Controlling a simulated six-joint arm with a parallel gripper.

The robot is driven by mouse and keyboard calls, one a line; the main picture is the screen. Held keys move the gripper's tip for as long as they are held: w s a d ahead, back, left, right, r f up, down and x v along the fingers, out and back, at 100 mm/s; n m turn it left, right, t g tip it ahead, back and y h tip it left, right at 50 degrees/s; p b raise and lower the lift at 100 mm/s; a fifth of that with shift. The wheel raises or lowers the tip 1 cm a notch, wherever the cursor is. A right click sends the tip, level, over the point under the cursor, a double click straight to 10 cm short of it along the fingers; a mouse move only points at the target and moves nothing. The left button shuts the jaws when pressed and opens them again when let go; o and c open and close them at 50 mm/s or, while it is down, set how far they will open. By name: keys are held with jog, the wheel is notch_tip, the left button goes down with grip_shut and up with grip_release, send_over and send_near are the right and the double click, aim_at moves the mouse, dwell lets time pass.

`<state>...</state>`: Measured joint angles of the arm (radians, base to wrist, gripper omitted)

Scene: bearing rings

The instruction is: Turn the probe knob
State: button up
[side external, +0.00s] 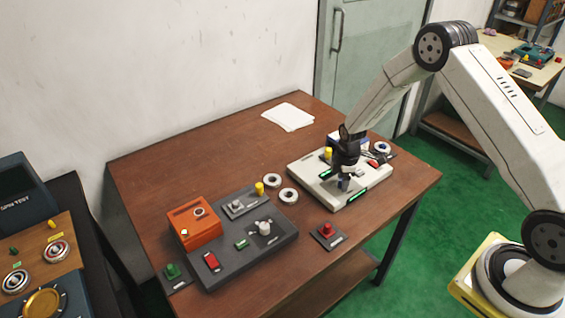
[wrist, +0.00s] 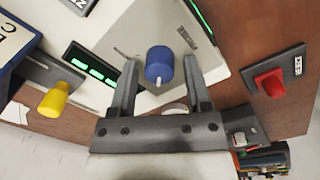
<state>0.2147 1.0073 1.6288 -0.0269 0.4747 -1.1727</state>
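A blue knob (wrist: 159,65) with a white pointer mark stands on a white instrument (wrist: 128,40), which also shows in the side view (side external: 310,176). I cannot read a label that names it as the probe knob. My gripper (wrist: 162,68) is open, with one finger on each side of the blue knob and a visible gap to both. In the side view my gripper (side external: 344,183) points down over the white instrument, and the knob is hard to make out among the fingers.
A yellow knob (wrist: 53,102) and a red knob (wrist: 269,83) sit on dark plates to either side. A green-lit display (wrist: 90,68) is nearby. Loose rings (side external: 289,195), a grey panel (side external: 275,248) and an orange box (side external: 194,222) stand left of the instrument. The table's back left is clear.

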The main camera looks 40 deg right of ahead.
grip_shut()
jog(key=shift+m, duration=0.3)
jog(key=m, duration=0.8)
jog(key=shift+m, duration=0.4)
jog(key=m, duration=0.4)
jog(key=shift+w+m, duration=0.1)
jog(key=shift+m, duration=0.2)
jog(key=shift+m+g, duration=0.3)
jog(key=shift+m, duration=1.7)
